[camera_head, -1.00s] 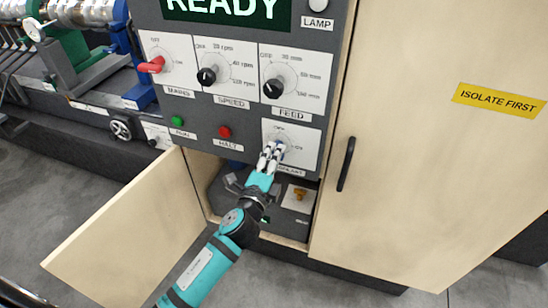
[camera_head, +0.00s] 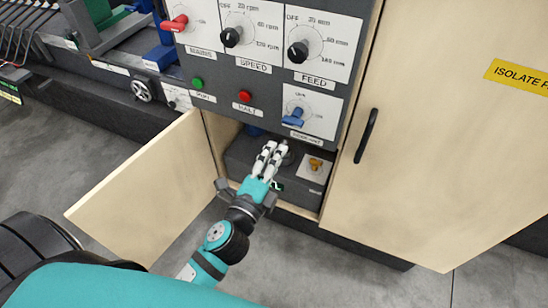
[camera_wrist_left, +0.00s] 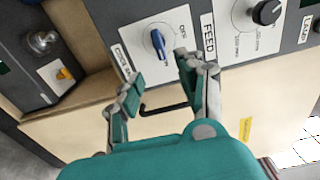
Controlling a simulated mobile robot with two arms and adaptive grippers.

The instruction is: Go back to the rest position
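My left gripper (camera_head: 270,158) is in front of the open lower compartment, below the blue coolant knob (camera_head: 293,117). In the left wrist view its fingers (camera_wrist_left: 158,80) are apart with nothing between them. The blue knob (camera_wrist_left: 158,40) stands beyond the fingertips there, clear of both. In the head view the knob's handle is tilted, its lower end to the left. My right gripper is in neither view.
An open wooden door (camera_head: 145,190) stands left of my left arm. A dark box (camera_head: 255,160) with an orange knob (camera_head: 316,164) sits inside the compartment. Red (camera_head: 245,96) and green (camera_head: 197,83) buttons sit above.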

